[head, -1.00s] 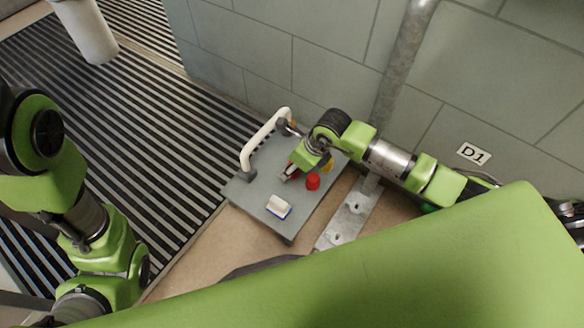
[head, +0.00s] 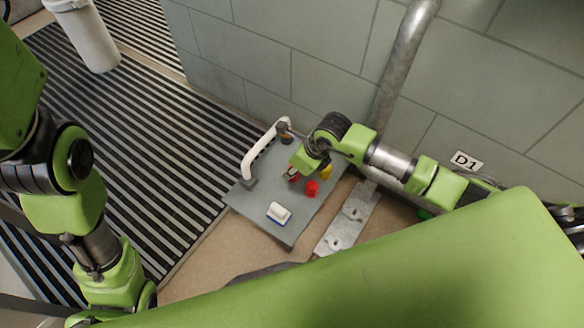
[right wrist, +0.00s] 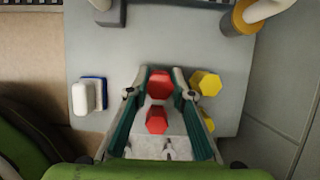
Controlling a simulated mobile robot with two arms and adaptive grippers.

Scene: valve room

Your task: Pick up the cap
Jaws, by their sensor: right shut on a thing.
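In the right wrist view a red six-sided cap (right wrist: 160,84) sits between the two fingertips of my right gripper (right wrist: 159,82), which are shut on it. A second red six-sided piece (right wrist: 157,120) lies nearer the palm, between the fingers in that view. In the head view my right gripper (head: 292,174) is low over the grey board, with red just showing at its fingertips. The other red piece (head: 312,188) stands on the board beside it. I cannot tell whether the held cap still touches the board. My left gripper is outside the views.
The grey board (head: 247,202) carries a white handle (head: 262,152), a white-and-blue block (head: 279,212) and yellow six-sided pieces (right wrist: 205,83). A metal bracket (head: 346,222), a pipe (head: 398,75) and the wall are close on the right. Striped floor lies left.

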